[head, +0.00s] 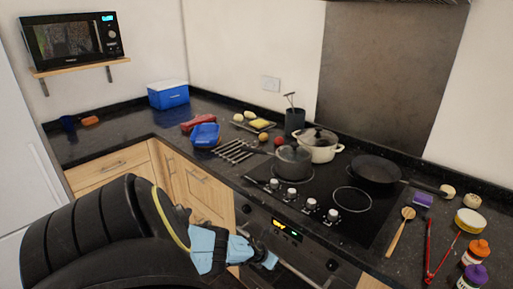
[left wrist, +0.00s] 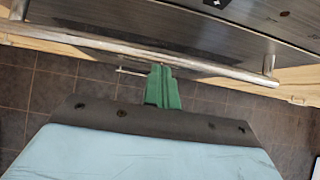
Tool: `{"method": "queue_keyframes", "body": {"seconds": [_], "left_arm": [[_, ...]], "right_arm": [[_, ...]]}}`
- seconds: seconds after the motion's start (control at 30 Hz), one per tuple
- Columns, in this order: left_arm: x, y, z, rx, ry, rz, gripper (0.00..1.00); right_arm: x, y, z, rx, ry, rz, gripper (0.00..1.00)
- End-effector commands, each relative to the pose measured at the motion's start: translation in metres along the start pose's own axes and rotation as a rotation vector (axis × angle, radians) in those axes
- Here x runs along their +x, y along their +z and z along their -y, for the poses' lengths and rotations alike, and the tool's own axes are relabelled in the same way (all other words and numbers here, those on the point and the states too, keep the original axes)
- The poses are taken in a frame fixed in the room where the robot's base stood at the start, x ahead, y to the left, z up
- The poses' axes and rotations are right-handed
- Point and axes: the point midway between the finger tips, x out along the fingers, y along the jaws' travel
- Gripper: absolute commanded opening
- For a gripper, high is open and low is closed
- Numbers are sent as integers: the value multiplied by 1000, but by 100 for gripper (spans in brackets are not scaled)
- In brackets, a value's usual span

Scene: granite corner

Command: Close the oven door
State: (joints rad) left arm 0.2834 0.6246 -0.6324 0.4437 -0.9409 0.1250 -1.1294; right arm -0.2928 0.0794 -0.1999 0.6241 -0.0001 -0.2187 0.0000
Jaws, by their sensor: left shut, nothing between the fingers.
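The oven (head: 285,232) is built in under the hob, with a lit display on its dark front panel. Its door handle (left wrist: 140,52), a long metal bar, crosses the upper part of the left wrist view. In the head view only a piece of the door's front shows at the bottom edge, partly behind my left gripper (head: 268,262); I cannot tell how far the door stands open. My left gripper's green fingers (left wrist: 163,86) are shut and empty, with their tips close to the bar; contact is unclear. My right gripper is not in view.
The hob above carries a grey pot (head: 293,160), a cream pot (head: 320,145) and a frying pan (head: 376,169). Wooden cabinets (head: 200,190) stand left of the oven. Tiled floor (left wrist: 60,85) shows below the handle.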

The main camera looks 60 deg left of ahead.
Motion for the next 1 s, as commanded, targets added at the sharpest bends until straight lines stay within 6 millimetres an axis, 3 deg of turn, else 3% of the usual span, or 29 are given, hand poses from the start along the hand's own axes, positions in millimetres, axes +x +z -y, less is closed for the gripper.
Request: {"method": "queue_keyframes", "body": {"seconds": [0.1,0.23,0.5,0.7,1.0], "left_arm": [[-17,25,-1,1,1,3,0],[-29,44,0,0,1,2,0],[-49,76,0,0,0,1,0],[-54,84,-1,0,1,0,0],[-52,82,1,-10,-1,-1,0]], "right_arm": [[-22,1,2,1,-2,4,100],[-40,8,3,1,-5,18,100],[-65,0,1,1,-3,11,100],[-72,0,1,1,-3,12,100],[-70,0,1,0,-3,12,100]]}}
